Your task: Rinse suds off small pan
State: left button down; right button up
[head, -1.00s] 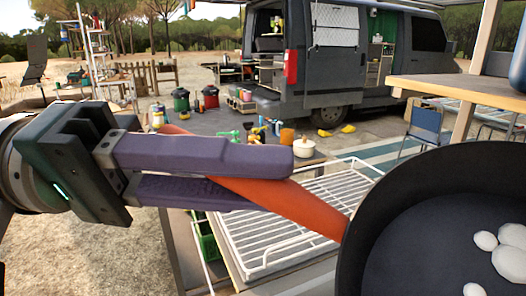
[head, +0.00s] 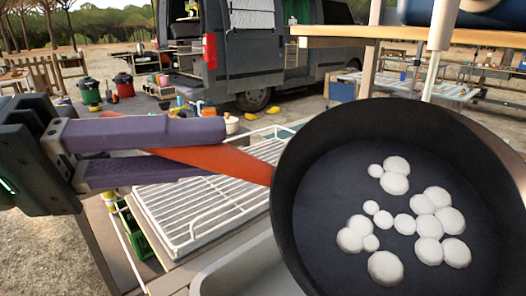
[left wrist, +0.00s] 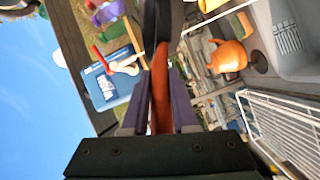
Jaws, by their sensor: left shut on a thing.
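The small pan (head: 325,205) is black and fills the right of the head view, its inside facing me. Several white suds blobs (head: 430,222) lie on its inner floor. My left gripper (head: 220,154) is shut on the pan's orange handle (head: 248,165). The left wrist view shows the handle (left wrist: 160,85) between the two purple fingers, with the dark pan (left wrist: 165,18) beyond. The pan hides part of the grey sink basin (head: 235,275) at the bottom. A pale spout-like tube (head: 443,22) hangs above the pan. My right gripper is not in view.
A white wire rack (head: 190,200) lies left of the basin, below my gripper. A wooden shelf (head: 340,31) with a blue container (head: 475,12) is at upper right. A green crate (head: 133,230) stands below left. The grey van (head: 250,60) is behind.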

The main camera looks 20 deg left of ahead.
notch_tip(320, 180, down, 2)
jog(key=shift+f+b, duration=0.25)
jog(key=shift+b, duration=0.9)
pick_arm(q)
jog(key=w+f+b, duration=0.1)
jog(key=w, duration=0.7)
jog(key=shift+w+d+f, duration=0.15)
jog(key=shift+w+f, duration=0.15)
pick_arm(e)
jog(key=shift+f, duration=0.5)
pick_arm(q)
jog(key=shift+d, duration=0.2)
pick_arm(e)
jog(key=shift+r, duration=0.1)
pick_arm(q)
jog(key=shift+d, duration=0.4)
pick_arm(e)
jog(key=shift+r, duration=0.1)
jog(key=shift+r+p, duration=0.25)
jog(key=shift+p, duration=0.15)
pick_arm(q)
jog(key=shift+s+a, duration=0.1)
jog(key=shift+s, duration=3.95)
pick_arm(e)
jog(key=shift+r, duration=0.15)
